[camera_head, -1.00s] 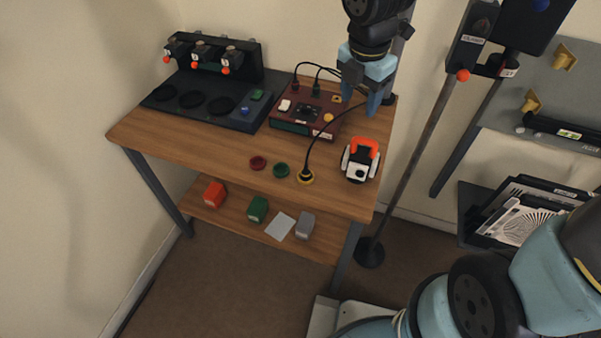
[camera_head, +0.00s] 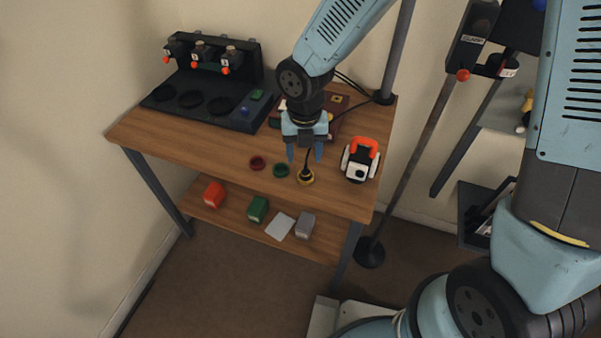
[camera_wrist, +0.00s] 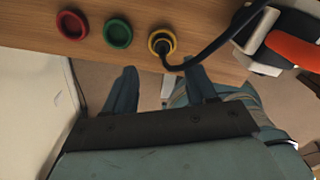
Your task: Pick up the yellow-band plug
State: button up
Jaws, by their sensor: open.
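The yellow-band plug (camera_head: 306,177) stands near the front edge of the wooden table, with a black cable running from its top. In the wrist view the plug (camera_wrist: 163,42) sits beyond the fingertips, with its yellow ring around a dark centre. My gripper (camera_head: 305,156) is open and empty, above the table and just behind the plug in the head view. In the wrist view my gripper (camera_wrist: 160,78) has its two blue fingers apart, with the plug ahead of the gap between them. Part of the cable is hidden behind my gripper and arm.
A red ring (camera_head: 258,163) and a green ring (camera_head: 281,170) lie left of the plug. An orange-handled device (camera_head: 360,160) stands close on its right. The dark red box (camera_head: 338,104) behind is partly covered by my arm. A black station (camera_head: 205,100) stands at back left.

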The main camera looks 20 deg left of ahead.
aim_at(306, 170)
jog(key=shift+w+d+f, duration=0.1)
jog(key=shift+w+f, duration=0.1)
jog(key=shift+f, duration=1.45)
jog(key=shift+w+d+f, duration=0.1)
jog(key=shift+w+f, duration=0.05)
jog(key=shift+f, duration=1.45)
jog(key=shift+c, duration=0.3)
grip_shut()
jog(key=shift+r, duration=0.1)
